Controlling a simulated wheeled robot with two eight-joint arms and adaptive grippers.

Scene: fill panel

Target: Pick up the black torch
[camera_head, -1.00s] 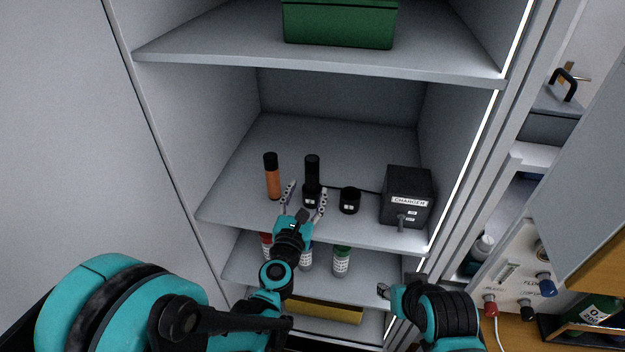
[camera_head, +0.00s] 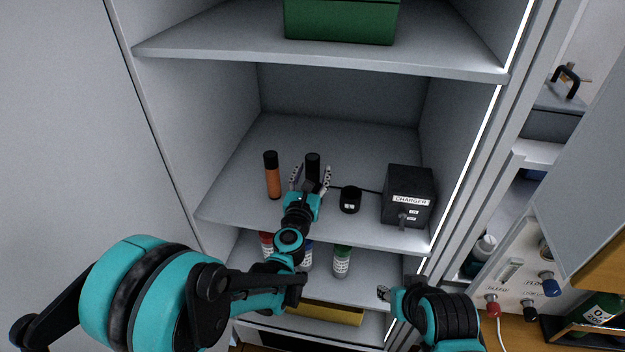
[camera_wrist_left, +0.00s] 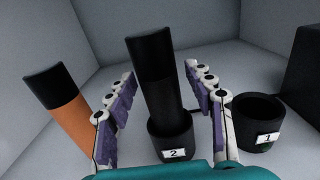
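The black torch (camera_head: 312,164) stands upright on the middle cabinet shelf. In the left wrist view the torch (camera_wrist_left: 153,85) sits in a black round holder labelled 2 (camera_wrist_left: 172,140). My left gripper (camera_head: 311,178) is open, with one finger on each side of the torch. In the left wrist view its fingers (camera_wrist_left: 160,95) show gaps to the torch on both sides. In the head view the gripper hides the torch's lower part and its holder. My right gripper (camera_head: 384,292) is low at the right, in front of the lower shelf; its fingers are too small to read.
An orange torch with a black cap (camera_head: 272,178) stands left of the gripper. An empty black holder labelled 1 (camera_wrist_left: 258,118) and a black charger box (camera_head: 407,197) are to the right. Bottles (camera_head: 342,262) stand on the shelf below. A green box (camera_head: 340,22) is above.

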